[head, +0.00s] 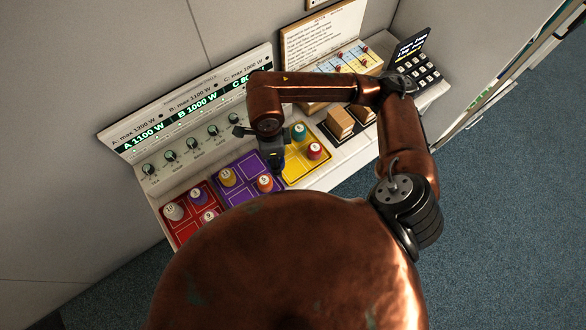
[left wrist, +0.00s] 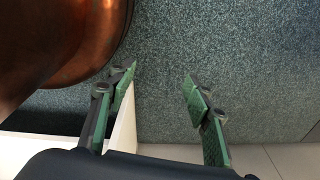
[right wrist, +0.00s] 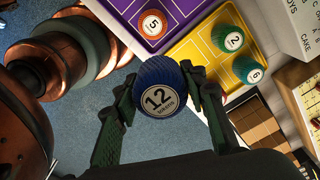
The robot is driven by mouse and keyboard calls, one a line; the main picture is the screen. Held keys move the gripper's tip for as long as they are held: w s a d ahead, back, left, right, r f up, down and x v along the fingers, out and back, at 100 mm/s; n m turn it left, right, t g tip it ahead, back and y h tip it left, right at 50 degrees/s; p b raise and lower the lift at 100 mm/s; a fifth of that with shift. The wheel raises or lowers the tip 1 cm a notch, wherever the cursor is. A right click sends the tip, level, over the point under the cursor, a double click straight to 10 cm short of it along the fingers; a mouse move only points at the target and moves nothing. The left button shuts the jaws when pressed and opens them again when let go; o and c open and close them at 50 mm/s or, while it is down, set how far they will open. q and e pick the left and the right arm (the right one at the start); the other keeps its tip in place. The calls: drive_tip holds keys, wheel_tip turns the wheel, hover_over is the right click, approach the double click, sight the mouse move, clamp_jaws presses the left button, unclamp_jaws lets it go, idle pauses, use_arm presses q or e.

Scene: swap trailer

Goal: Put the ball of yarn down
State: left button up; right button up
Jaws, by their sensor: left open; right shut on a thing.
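A blue ball of yarn (right wrist: 160,91) with a white label reading 12 is between the fingers of my right gripper (right wrist: 158,85) in the right wrist view. The fingers are shut on its sides. In the head view, my right gripper (head: 273,160) hangs over the counter near the border of the purple mat (head: 232,201) and the yellow mat (head: 304,173); the ball is largely hidden there. I cannot tell whether it touches a mat. My left gripper (left wrist: 160,85) is open and empty above the carpet in the left wrist view.
An orange ball labelled 5 (right wrist: 152,24) stands on the purple mat. A red mat (head: 185,235) holds several balls. A panel with knobs (head: 190,140) stands behind.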

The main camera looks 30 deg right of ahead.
drive_tip(key=m, duration=0.2)
drive_tip(key=s+a+f+m, duration=0.1)
drive_tip(key=m, duration=0.1)
drive_tip(key=shift+s, duration=0.15)
drive_tip(key=s+a+f+m+b, duration=0.1)
drive_tip(key=s+m, duration=0.1)
drive_tip(key=m, duration=0.5)
drive_tip(key=m+b, duration=0.3)
drive_tip(key=m, duration=0.8)
hover_over(293, 169)
drive_tip(key=f, duration=0.7)
drive_tip(key=a+f, duration=0.1)
drive_tip(key=f, duration=0.2)
drive_tip(key=shift+s+f, duration=0.15)
drive_tip(key=shift+s, duration=0.25)
drive_tip(key=shift+w+d+f, duration=0.3)
drive_tip(key=shift+d+f, duration=0.15)
drive_tip(key=shift+f, duration=0.15)
wheel_tip(293, 169, down, 3)
drive_tip(key=shift+w+d+f, duration=0.1)
drive_tip(key=shift+d+f, duration=0.05)
use_arm(q)
drive_tip(key=s+f, duration=0.1)
drive_tip(key=f, duration=0.1)
drive_tip(key=s+f, duration=0.1)
drive_tip(key=f, duration=0.1)
drive_tip(key=shift+s+f, duration=0.2)
use_arm(e)
drive_tip(key=shift+f, duration=0.15)
